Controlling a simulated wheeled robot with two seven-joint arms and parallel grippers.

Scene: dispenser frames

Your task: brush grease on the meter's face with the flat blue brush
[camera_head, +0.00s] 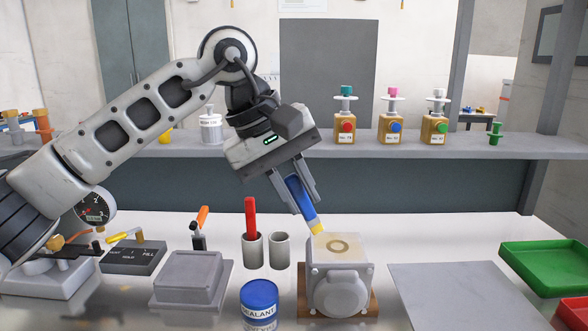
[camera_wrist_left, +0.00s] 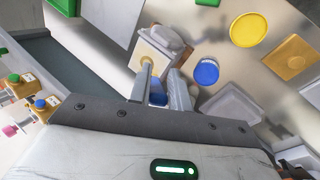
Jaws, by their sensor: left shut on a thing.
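My left gripper (camera_head: 294,187) is shut on the flat blue brush (camera_head: 300,197), which tilts down to the right with its yellow tip lowest. The brush's blue part also shows between the fingers (camera_wrist_left: 158,92) in the left wrist view. The grey boxy unit that seems to be the meter (camera_head: 338,283) stands on a wooden base, with a pale top face bearing a dark ring. The brush tip is at the top face's back left edge; I cannot tell whether it touches. The unit also shows in the left wrist view (camera_wrist_left: 170,42). My right gripper is not in view.
A blue-lidded sealant can (camera_head: 259,305) stands in front. Two grey cups (camera_head: 279,251) stand left of the meter, one holding a red-handled tool (camera_head: 251,218). A grey lidded box (camera_head: 190,278) is further left. A flat grey plate (camera_head: 465,295) and green tray (camera_head: 545,266) lie right.

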